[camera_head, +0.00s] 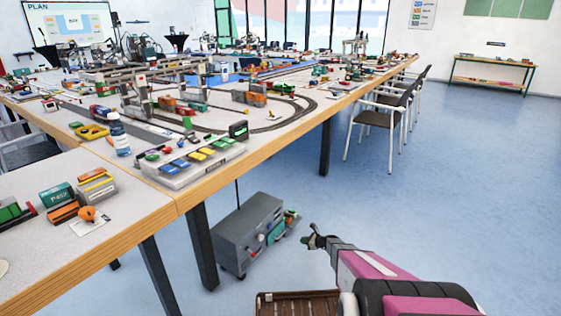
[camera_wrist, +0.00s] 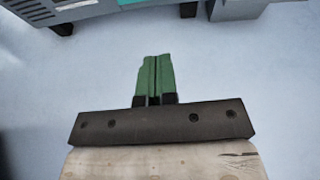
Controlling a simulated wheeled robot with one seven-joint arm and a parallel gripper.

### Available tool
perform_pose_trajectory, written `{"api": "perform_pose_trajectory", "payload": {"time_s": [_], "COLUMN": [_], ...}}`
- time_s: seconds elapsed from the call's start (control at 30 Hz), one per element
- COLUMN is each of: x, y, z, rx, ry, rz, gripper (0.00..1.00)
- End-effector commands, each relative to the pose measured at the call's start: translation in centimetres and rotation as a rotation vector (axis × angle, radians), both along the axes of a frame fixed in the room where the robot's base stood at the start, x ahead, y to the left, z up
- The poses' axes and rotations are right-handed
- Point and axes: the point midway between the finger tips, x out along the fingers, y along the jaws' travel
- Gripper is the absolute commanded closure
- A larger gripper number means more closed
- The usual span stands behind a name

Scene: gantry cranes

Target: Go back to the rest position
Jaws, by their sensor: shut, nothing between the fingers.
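My gripper (camera_head: 314,236) is at the end of my pink and black arm, low over the blue floor to the right of the table. In the wrist view its two green fingers (camera_wrist: 154,77) are together with nothing between them. The gripper is apart from the table and touches nothing that I can see.
A grey wheeled cabinet (camera_head: 247,232) stands on the floor left of my gripper; its lower edge shows in the wrist view (camera_wrist: 62,12). The long table (camera_head: 150,215) carries model trains and cranes. Chairs (camera_head: 385,117) stand along its right side. The floor at right is clear.

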Motion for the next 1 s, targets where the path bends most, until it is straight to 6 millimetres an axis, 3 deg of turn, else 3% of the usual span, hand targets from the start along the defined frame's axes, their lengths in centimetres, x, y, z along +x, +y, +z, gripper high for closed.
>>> {"api": "perform_pose_trajectory", "payload": {"time_s": [0.17,0.33,0.5,0.8,1.0], "x": [-4.3,-10.5,-17.5,-30.1,-35.7], "y": [2.3,4.4,5.1,3.2,1.1], "z": [6.7,14.6,21.9,33.4,38.5], "rx": [-0.165,-0.414,-0.659,-1.039,-1.196], "ry": [-0.104,-0.259,-0.407,-0.596,-0.636], "rz": [0.190,0.490,0.817,1.415,1.722], "gripper": [1.00,1.00,1.00,1.00,1.00]}}
